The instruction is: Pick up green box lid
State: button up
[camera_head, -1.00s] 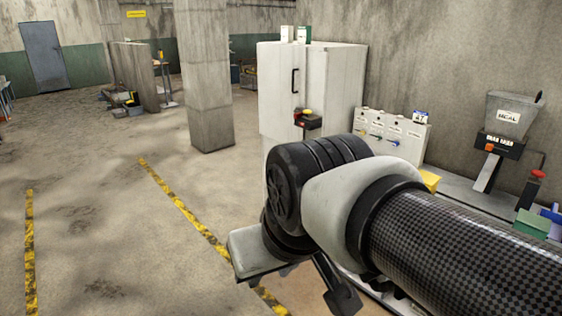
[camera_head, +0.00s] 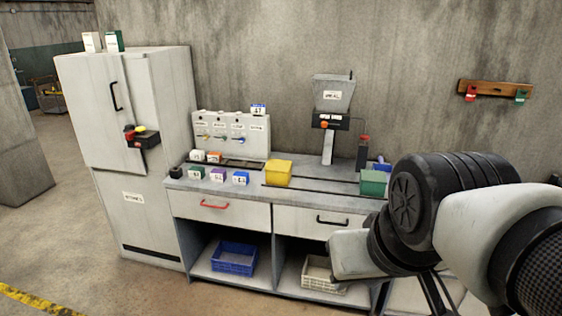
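A green box (camera_head: 373,183) stands near the right end of the counter, partly beside my arm; I cannot tell whether it has a separate lid. A small green-and-white box (camera_head: 196,172) is at the left front of the counter. A white and green carton (camera_head: 114,41) stands on top of the cabinet. My gripper (camera_head: 436,296) shows only partly at the bottom right, below my dark wrist joint, in front of the counter. It is apart from the green boxes. Its fingertips are cut off or hidden, so its opening cannot be judged.
The counter (camera_head: 320,195) holds a yellow bin (camera_head: 278,173), small labelled boxes, a switch panel (camera_head: 231,134) and a meal hopper (camera_head: 333,92). A blue crate (camera_head: 234,258) sits on the shelf below. A white cabinet (camera_head: 130,150) stands left. The floor at front left is clear.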

aim_at(366, 176)
jog(key=z, duration=0.65)
jog(key=i+l, duration=0.1)
jog(key=i, duration=1.05)
jog(key=i+l+u, duration=0.1)
jog(key=i, duration=1.05)
